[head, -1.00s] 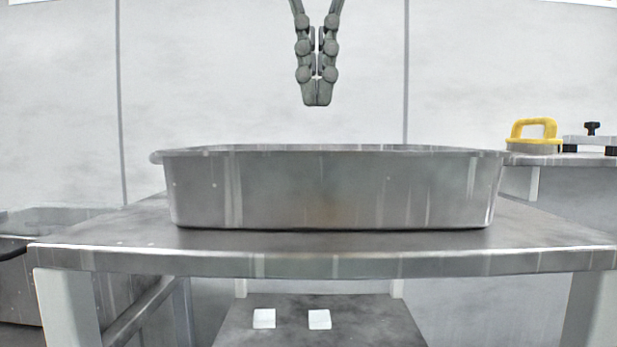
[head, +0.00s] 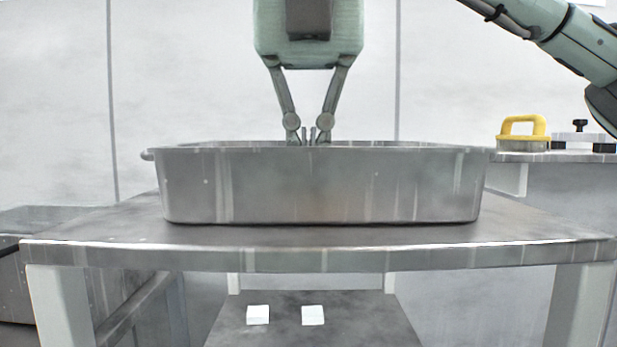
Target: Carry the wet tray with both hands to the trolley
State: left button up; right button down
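A wide, shallow steel tray (head: 320,188) rests on the top of a steel table (head: 130,225), its long side facing me. Its front wall has streaks and a few drops. A gripper (head: 308,140) hangs fingers down over the middle of the tray. It appears to be my right one, as an arm link enters from the upper right. Its fingertips are hidden behind the tray's front rim, so I cannot see whether they touch anything. The other gripper is out of view. The inside of the tray is hidden. I cannot identify the trolley.
A yellow-handled block (head: 522,138) and a black-knobbed fixture (head: 580,140) stand on a surface at the back right. A grey metal basin (head: 50,220) is at the lower left. Two small white blocks (head: 285,315) lie on the shelf below. The tabletop beside the tray is clear.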

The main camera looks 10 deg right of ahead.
aim_at(308, 241)
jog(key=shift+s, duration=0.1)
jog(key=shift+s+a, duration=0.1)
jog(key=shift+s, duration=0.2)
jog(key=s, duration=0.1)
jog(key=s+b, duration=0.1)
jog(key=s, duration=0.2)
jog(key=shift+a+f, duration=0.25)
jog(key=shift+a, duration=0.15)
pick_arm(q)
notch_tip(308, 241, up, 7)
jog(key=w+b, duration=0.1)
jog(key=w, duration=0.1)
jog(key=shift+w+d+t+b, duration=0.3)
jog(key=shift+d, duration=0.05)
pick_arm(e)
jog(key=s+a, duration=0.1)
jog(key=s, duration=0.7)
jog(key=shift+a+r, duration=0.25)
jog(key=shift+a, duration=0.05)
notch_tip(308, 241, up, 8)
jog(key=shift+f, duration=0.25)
